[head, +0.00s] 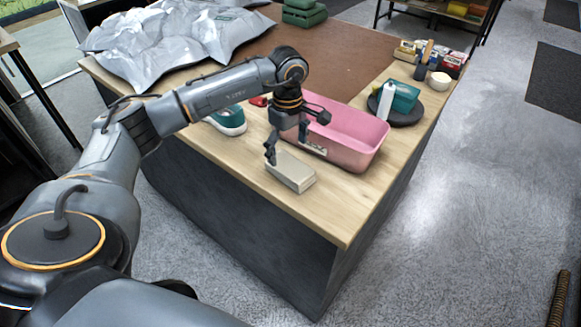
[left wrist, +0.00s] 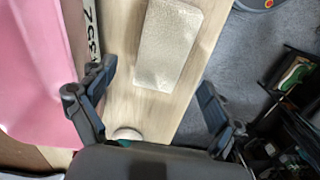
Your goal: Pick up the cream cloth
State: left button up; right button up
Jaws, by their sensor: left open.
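The cream cloth (head: 291,171) is a folded, flat block lying on the light wooden front strip of the table, just in front of the pink tub. In the left wrist view the cloth (left wrist: 168,44) shows a woven texture and lies ahead of the fingertips. My left gripper (head: 286,155) is open above the cloth's far left end. In the left wrist view its two fingers (left wrist: 152,100) are spread wide with bare wood between them, and nothing is held. Whether the fingers touch the cloth cannot be told. My right gripper is not in view.
The pink tub (head: 361,158) stands close behind the cloth. A teal and white sneaker (head: 229,121) is left of the gripper. A round dark tray (head: 405,115) with a bottle and teal box is at right. Crumpled silver sheeting (head: 165,45) covers the far left. The wood right of the cloth is clear.

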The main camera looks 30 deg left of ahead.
aim_at(288, 164)
pick_arm(q)
notch_tip(288, 164, down, 6)
jog(key=shift+s+r+p, duration=0.15)
jog(key=shift+r+p, duration=0.1)
jog(key=shift+p, duration=0.95)
jog(key=shift+f, duration=0.25)
jog(key=c, duration=1.2)
